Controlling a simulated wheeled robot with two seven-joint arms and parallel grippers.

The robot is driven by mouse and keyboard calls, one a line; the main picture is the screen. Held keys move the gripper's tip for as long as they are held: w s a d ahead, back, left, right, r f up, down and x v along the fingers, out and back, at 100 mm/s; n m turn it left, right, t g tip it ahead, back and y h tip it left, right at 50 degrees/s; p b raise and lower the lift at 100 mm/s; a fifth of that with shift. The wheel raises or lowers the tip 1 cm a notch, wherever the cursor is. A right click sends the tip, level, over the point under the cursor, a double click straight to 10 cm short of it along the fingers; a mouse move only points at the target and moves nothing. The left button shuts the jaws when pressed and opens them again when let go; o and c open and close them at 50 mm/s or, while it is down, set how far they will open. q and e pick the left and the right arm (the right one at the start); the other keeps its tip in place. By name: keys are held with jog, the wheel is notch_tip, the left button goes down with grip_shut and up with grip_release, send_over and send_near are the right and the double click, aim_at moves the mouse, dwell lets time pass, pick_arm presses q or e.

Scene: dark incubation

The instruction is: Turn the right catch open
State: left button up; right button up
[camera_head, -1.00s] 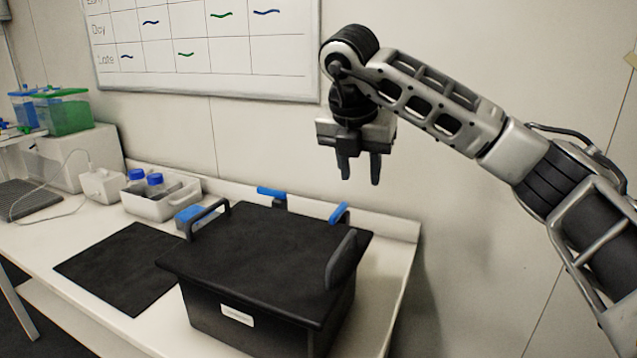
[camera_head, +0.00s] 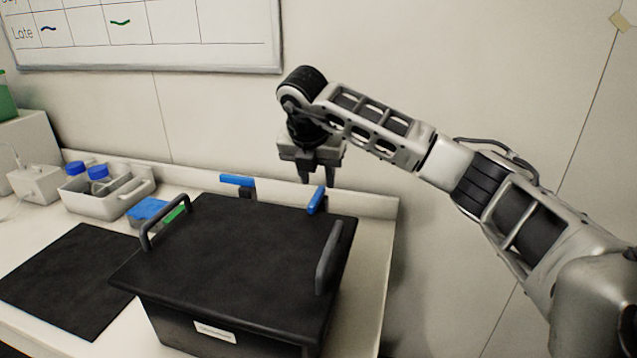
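A black box (camera_head: 171,325) with a black lid (camera_head: 235,255) stands on the bench. Two blue-topped catches are at the lid's back edge. The right catch (camera_head: 317,199) points front to back, its near end at the lid's edge. The left catch (camera_head: 237,181) lies roughly along the back edge. My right gripper (camera_head: 318,180) points down, open and empty, just above and behind the right catch in the picture. I cannot tell whether a finger touches it. My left gripper is not in view.
The lid has two upright dark handles, left (camera_head: 163,222) and right (camera_head: 328,258). A black mat (camera_head: 68,278) lies left of the box. A white caddy (camera_head: 105,190) with blue-capped bottles and a blue-green item (camera_head: 147,211) stand behind. The wall is close behind the bench.

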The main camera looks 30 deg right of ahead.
aim_at(319, 191)
jog(key=x, duration=0.2)
jog(key=shift+w+d+f, duration=0.1)
jog(key=shift+f, duration=0.15)
jog(key=shift+w+d+f, duration=0.1)
jog(key=shift+f, duration=0.4)
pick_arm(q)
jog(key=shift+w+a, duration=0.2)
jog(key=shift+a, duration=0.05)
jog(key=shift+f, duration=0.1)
pick_arm(e)
grip_shut()
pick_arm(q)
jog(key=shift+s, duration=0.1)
